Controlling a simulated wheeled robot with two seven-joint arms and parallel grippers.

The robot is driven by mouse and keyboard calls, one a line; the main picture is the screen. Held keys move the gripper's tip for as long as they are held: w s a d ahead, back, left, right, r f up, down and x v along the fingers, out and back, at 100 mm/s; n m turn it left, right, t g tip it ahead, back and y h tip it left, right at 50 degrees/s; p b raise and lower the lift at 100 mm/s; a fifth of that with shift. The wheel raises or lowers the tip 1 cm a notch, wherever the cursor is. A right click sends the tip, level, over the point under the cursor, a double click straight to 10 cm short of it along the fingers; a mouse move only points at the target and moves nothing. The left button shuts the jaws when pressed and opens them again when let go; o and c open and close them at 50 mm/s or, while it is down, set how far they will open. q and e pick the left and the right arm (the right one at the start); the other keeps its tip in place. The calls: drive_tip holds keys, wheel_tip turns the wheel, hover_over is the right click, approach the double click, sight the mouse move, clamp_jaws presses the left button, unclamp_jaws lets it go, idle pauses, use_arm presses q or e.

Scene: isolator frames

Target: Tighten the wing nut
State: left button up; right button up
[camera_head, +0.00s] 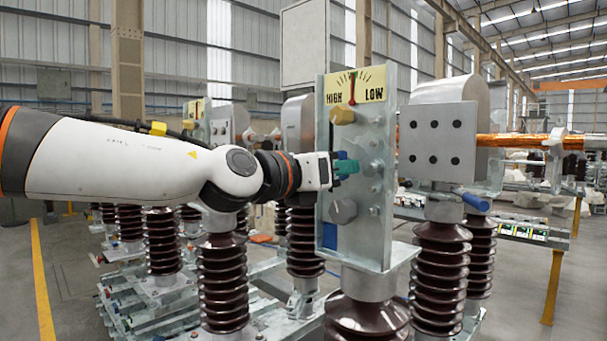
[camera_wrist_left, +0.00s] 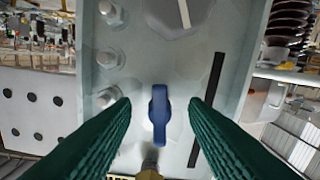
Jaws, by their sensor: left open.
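The blue wing nut (camera_wrist_left: 159,116) sits on the grey metal panel (camera_wrist_left: 225,25) in the left wrist view, its wings running roughly up and down the picture. My left gripper (camera_wrist_left: 159,103) is open, with one green finger on each side of the wing nut and a visible gap to both. In the head view my left gripper (camera_head: 346,167) is at the face of the upright panel (camera_head: 377,235), between the yellow knob (camera_head: 342,116) and the grey knob (camera_head: 343,210). The wing nut cannot be made out there behind the fingers. My right gripper is not in view.
A HIGH/LOW gauge (camera_head: 355,88) tops the panel. Several bolts (camera_wrist_left: 112,60) line one side of the panel, and a black strip (camera_wrist_left: 207,110) lies on the other side. A box with dark holes (camera_head: 436,142) and brown ribbed insulators (camera_head: 440,275) stand close to the right.

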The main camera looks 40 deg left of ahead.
use_arm(q)
drive_tip(key=s+p, duration=0.1)
drive_tip(key=s, duration=0.9)
drive_tip(key=shift+a+p, duration=0.35)
drive_tip(key=shift+p, duration=0.05)
drive_tip(key=shift+o, duration=0.3)
idle(0.6)
